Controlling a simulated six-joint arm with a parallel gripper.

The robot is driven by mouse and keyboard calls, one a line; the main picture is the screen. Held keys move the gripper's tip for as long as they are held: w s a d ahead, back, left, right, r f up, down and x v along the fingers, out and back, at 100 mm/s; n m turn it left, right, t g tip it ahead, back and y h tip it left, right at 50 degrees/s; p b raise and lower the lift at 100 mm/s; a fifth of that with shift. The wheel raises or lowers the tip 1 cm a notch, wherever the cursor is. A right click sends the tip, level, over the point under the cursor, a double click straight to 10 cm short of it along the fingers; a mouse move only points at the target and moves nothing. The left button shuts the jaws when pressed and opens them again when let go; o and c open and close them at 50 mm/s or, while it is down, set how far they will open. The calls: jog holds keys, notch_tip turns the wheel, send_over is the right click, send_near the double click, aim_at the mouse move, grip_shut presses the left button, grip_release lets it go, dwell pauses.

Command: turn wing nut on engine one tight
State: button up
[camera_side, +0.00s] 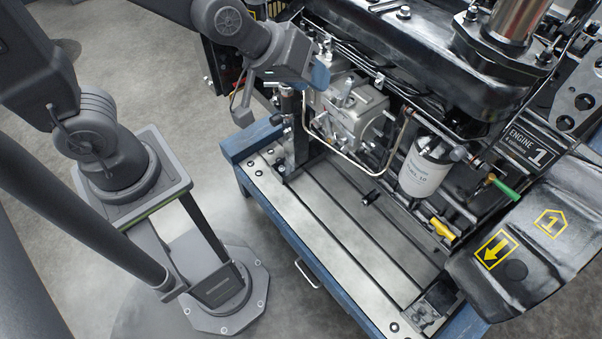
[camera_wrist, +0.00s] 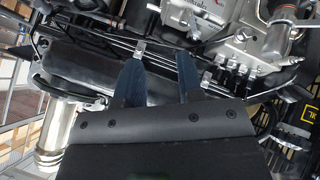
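The engine's black top cover (camera_side: 420,50) fills the upper right of the side view, with a plate reading "ENGINE 1" (camera_side: 528,145). I cannot pick out the wing nut with certainty in either view. My gripper (camera_side: 320,74) is beside the engine, above the silver pump housing (camera_side: 350,108); one blue finger shows there. In the wrist view my gripper (camera_wrist: 158,60) has two blue fingers spread apart, with nothing held between them. Thin metal pipes and a small bracket (camera_wrist: 140,49) lie beyond the fingertips. The gripper body hides the lower middle of that view.
A white filter (camera_side: 424,170) hangs on the engine's side, with a yellow handle (camera_side: 442,229) and a green handle (camera_side: 504,189) nearby. A bent metal pipe (camera_side: 345,158) runs below the pump. The slotted bed (camera_side: 325,215) on the blue frame is mostly clear.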

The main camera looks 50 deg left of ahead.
jog(key=w+d+f+n+t, duration=0.1)
jog(key=w+d+f+n, duration=0.15)
jog(key=f, duration=0.35)
jog(key=n+t+y, duration=0.3)
jog(key=t, duration=0.6)
send_near(342, 142)
jog(key=w, duration=0.7)
jog(key=shift+w+d+f, duration=0.2)
jog(key=shift+d+f, duration=0.15)
jog(key=shift+f, duration=0.1)
jog(key=shift+c, duration=0.3)
grip_shut()
